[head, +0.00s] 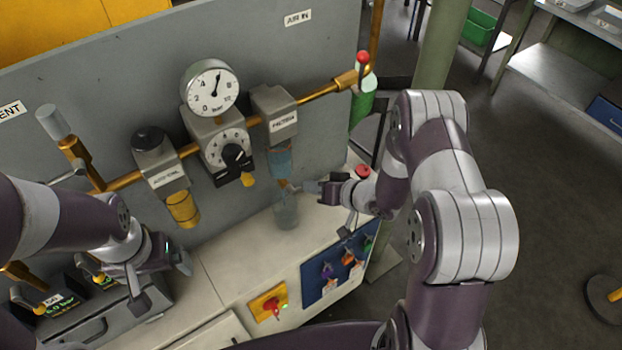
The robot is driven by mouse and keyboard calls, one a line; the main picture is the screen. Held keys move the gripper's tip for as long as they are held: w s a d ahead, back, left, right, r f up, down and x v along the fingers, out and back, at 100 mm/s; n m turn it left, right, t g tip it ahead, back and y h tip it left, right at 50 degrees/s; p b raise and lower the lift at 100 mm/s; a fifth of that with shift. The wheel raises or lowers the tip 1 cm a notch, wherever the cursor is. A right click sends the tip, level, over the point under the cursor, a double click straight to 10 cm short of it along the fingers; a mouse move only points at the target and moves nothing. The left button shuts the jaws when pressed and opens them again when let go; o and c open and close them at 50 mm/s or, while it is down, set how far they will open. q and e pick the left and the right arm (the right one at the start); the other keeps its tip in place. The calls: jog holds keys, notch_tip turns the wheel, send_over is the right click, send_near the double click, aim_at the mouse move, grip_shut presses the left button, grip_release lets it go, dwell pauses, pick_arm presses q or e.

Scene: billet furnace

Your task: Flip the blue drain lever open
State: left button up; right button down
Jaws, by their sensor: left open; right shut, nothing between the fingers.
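The filter unit (274,114), labelled on its grey body, hangs on the brass pipe with a bluish clear bowl (279,161) below it. A small brass drain fitting (282,183) shows under the bowl. I cannot make out the blue drain lever clearly; it is too small or hidden near my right gripper. My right gripper (308,186) is shut and empty, its tips just right of the drain fitting; contact cannot be told. A clear cup (286,214) stands below on the bench. My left gripper (182,260) is open and empty over the bench, at lower left.
A pressure gauge (210,88), a regulator dial (228,148) and a yellow-bowled unit (183,208) hang left of the filter. A red knob (362,172) is right of my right gripper. A yellow switch plate (268,303) and a blue key panel (338,268) are on the bench front.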

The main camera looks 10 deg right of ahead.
jog(key=f+m+y+b, duration=0.1)
jog(key=m+y, duration=0.1)
jog(key=a+f+m+y+b, duration=0.1)
jog(key=m+y, duration=0.1)
jog(key=f+m+y+b, duration=0.1)
jog(key=f+m, duration=0.1)
jog(key=shift+s+a+t+y+b, duration=0.2)
jog(key=shift+t+y+b, duration=0.1)
jog(key=shift+y, duration=0.1)
jog(key=shift+d+r, duration=0.1)
